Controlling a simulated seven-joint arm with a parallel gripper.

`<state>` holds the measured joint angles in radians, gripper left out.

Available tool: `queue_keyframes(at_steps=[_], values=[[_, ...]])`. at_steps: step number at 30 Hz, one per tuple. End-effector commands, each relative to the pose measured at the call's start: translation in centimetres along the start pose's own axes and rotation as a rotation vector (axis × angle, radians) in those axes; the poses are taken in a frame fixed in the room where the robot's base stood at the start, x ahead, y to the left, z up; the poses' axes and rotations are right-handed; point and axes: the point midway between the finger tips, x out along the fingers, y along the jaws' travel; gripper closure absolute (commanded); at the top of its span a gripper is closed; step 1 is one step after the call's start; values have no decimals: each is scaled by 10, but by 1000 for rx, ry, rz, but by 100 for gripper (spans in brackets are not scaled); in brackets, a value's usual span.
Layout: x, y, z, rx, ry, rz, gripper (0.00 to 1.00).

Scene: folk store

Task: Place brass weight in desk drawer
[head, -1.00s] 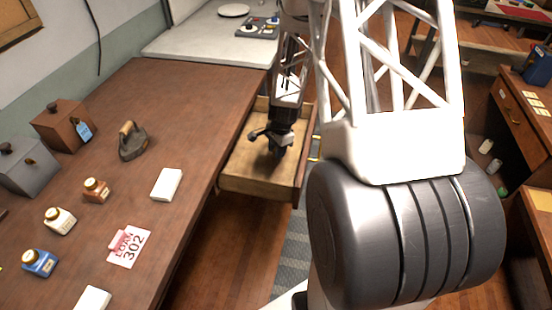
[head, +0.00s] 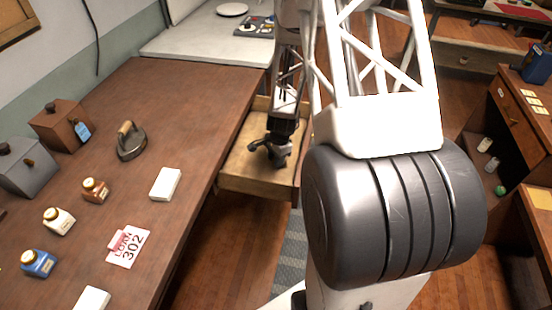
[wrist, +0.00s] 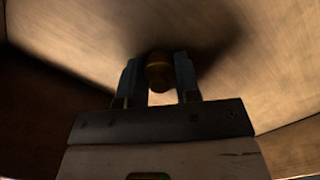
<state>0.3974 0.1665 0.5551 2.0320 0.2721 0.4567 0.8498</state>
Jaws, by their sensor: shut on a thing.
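In the wrist view my gripper (wrist: 160,88) is shut on the brass weight (wrist: 159,72), a small round brass-coloured piece between the two fingers. Wooden drawer surfaces surround it, and a dark shadow lies close by. I cannot tell whether the weight touches the drawer floor. In the head view the desk drawer (head: 240,183) is pulled open at the right edge of the brown desk. My gripper (head: 272,160) is inside or just above the drawer. The weight cannot be made out in the head view.
A grey counter (head: 200,45) adjoins the desk's far end. The drawer walls stand close around my gripper.

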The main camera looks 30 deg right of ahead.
Motion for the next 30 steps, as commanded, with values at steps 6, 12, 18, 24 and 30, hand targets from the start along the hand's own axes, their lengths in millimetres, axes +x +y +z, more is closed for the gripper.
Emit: queue_keyframes(at_steps=[6, 12, 18, 24, 30], values=[[0, 0, 0, 0, 0, -1, 99], [3, 0, 0, -1, 0, 0, 99], [3, 0, -1, -1, 0, -1, 45], [3, 0, -1, -1, 0, 0, 44], [1, 0, 0, 0, 1, -1, 44]])
